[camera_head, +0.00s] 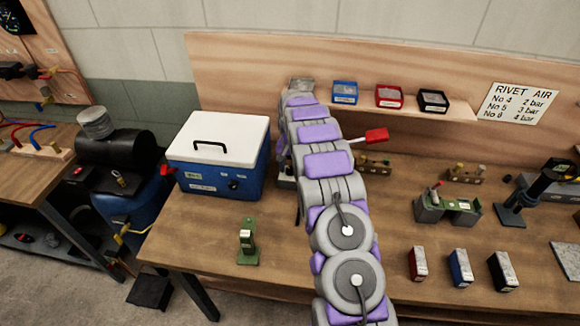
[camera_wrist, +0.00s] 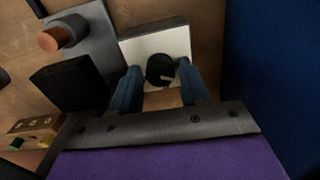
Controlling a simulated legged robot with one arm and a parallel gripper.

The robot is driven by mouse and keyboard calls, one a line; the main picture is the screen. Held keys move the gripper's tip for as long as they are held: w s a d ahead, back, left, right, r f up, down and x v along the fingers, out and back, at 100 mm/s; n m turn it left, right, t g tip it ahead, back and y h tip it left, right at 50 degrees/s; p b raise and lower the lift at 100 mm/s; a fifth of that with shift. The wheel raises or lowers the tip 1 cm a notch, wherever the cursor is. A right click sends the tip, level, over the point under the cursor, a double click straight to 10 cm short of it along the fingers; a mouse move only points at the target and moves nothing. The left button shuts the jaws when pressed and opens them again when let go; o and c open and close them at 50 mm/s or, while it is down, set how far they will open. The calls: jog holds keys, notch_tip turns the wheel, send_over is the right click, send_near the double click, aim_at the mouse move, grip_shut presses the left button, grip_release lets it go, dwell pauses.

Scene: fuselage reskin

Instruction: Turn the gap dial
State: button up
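The gap dial (camera_wrist: 158,70) is a round black knob with a pale pointer mark, on a white plate (camera_wrist: 128,47), in the wrist view. My gripper (camera_wrist: 161,73) has its two blue fingers apart, one on each side of the knob. A narrow gap seems to show between each finger and the knob; I cannot tell how deep the fingertips reach. In the head view my arm stretches over the bench and hides the dial and my fingers.
In the wrist view, a grey body with a copper-coloured cylinder (camera_wrist: 58,38) and a black block (camera_wrist: 68,83) stand left. A blue wall (camera_wrist: 280,80) is right. In the head view, a white-lidded blue cooler (camera_head: 215,160) stands left of my arm; a red-handled lever (camera_head: 376,135) is right.

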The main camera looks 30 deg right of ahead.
aim_at(291, 168)
jog(key=shift+o, duration=1)
jog(key=shift+r, duration=0.1)
notch_tip(291, 168, up, 17)
jog(key=p, duration=0.2)
jog(key=shift+d, duration=0.2)
